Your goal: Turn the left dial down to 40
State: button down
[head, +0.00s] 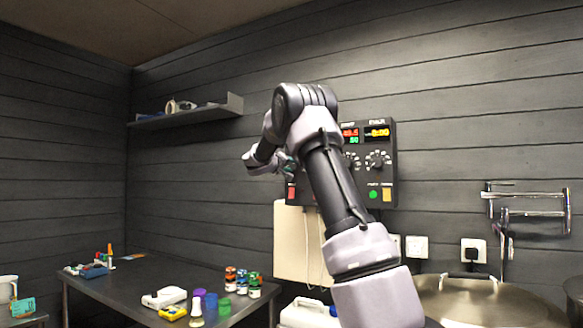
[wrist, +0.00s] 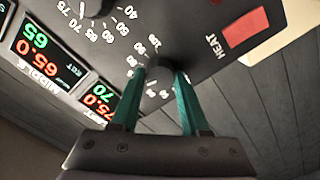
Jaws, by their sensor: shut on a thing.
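The left dial (wrist: 158,73) is a small dark knob on the black control panel, ringed by white scale numbers. It shows in the wrist view and is hidden behind my arm in the head view. My gripper (wrist: 160,71) has its two green fingers on either side of this knob, shut on it. I cannot read where its pointer stands. The left display (wrist: 98,96) beside it shows a green 70 and a red 75.0. In the head view the control panel (head: 384,185) is on the wall, its left part largely covered by my arm.
A neighbouring dial (wrist: 97,6) and its display (wrist: 40,46) sit close by. A red HEAT switch (wrist: 246,27) is near the gripped dial. In the head view, a right dial (head: 378,160) is uncovered. A cluttered table (head: 130,285) stands lower left, a metal vessel (head: 480,305) lower right.

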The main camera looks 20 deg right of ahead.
jog(key=n, duration=0.7)
jog(key=shift+n, duration=0.3)
jog(key=n, duration=0.6)
jog(key=shift+a, duration=0.1)
jog(key=n, duration=0.6)
jog(key=shift+n, duration=0.3)
jog(key=n, duration=0.6)
jog(key=shift+f+n, duration=0.1)
jog(key=shift+n, duration=0.2)
jog(key=shift+c, duration=2)
grip_release()
